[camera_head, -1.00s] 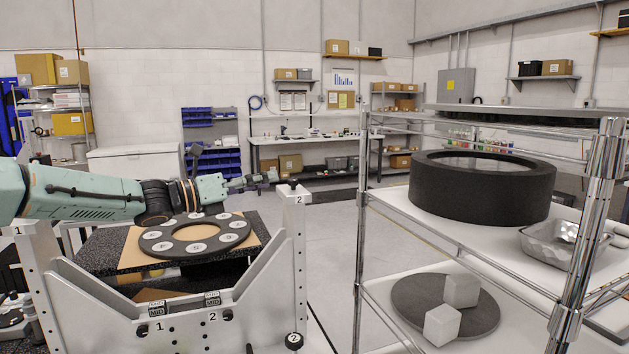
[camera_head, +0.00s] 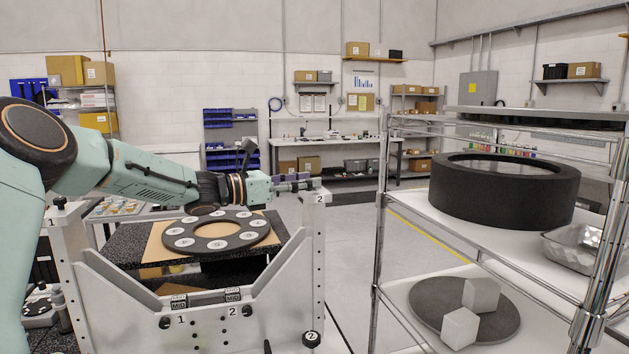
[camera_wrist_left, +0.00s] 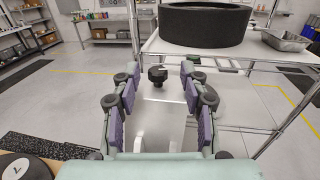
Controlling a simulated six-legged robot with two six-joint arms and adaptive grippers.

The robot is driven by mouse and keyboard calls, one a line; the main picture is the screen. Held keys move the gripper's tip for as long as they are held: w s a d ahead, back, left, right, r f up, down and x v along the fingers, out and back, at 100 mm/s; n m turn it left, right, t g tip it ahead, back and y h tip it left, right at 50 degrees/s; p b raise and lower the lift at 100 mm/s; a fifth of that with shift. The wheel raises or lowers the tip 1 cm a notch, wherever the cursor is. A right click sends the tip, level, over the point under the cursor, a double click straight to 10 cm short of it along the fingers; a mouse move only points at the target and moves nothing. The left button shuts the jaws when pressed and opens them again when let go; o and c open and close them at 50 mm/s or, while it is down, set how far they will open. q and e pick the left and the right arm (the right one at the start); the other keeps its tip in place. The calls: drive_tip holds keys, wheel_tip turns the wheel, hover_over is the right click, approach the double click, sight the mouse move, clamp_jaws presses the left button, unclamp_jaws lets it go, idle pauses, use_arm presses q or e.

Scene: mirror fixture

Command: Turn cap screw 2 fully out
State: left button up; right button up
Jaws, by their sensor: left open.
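The cap screw 2 (camera_head: 318,184) is a black knob on top of the light post marked 2, at the right of the fixture in the head view. In the left wrist view the black knob (camera_wrist_left: 158,74) stands upright on the pale post top. My left gripper (camera_head: 298,182) reaches in from the left, level with the knob and just left of it. In the left wrist view my left gripper (camera_wrist_left: 160,68) is open, its purple-padded fingers on either side of the line to the knob. No finger visibly touches it. My right gripper is not in view.
A dark ring with numbered white pads (camera_head: 216,214) lies on the fixture below my arm. Another black knob (camera_head: 61,203) tops the post marked 1. A wire cart at right holds a thick black ring (camera_head: 505,208), a metal tray (camera_head: 572,250) and pale blocks (camera_head: 481,294).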

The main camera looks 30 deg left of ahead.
use_arm(q)
drive_tip(key=shift+w+d, duration=0.3)
drive_tip(key=shift+w, duration=0.15)
drive_tip(key=shift+w+d+f, duration=0.1)
drive_tip(key=shift+w+d, duration=0.05)
drive_tip(key=shift+w, duration=0.35)
drive_tip(key=shift+w+d+f, duration=0.1)
drive_tip(key=shift+w, duration=0.35)
drive_tip(key=shift+s+d+r, duration=0.1)
drive_tip(key=shift+r, duration=0.05)
drive_tip(key=shift+s, duration=0.2)
drive_tip(key=shift+c, duration=1.3)
drive_tip(key=shift+w, duration=0.15)
clamp_jaws()
